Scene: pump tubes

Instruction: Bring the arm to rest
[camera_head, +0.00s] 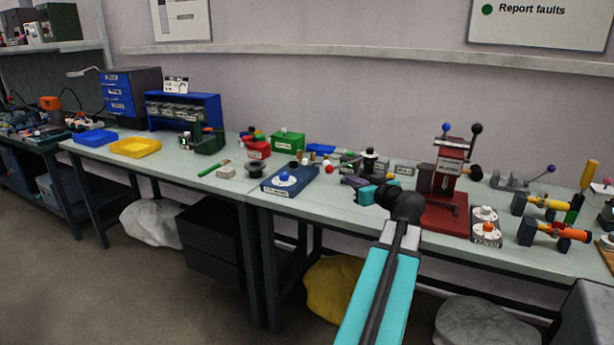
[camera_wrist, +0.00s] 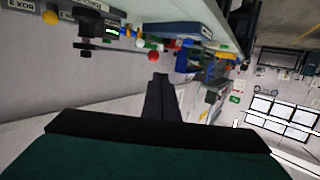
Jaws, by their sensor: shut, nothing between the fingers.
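My arm reaches up from the bottom of the head view, with a cyan link and a dark joint over the front of the bench (camera_head: 330,205). My gripper (camera_head: 348,180) points left, close to the small items near the middle of the bench; its tip is small and partly lost among them. In the wrist view, my gripper (camera_wrist: 160,78) shows as two dark fingers lying together with nothing between them. The wrist picture is turned on its side or upside down, with bench items along its top.
A red press (camera_head: 445,195) stands just right of my wrist. A blue box (camera_head: 290,179) lies to the left, with a green box (camera_head: 287,142) behind. Orange and yellow pump tubes (camera_head: 560,230) stand at the right. Yellow (camera_head: 135,148) and blue trays (camera_head: 95,138) lie far left.

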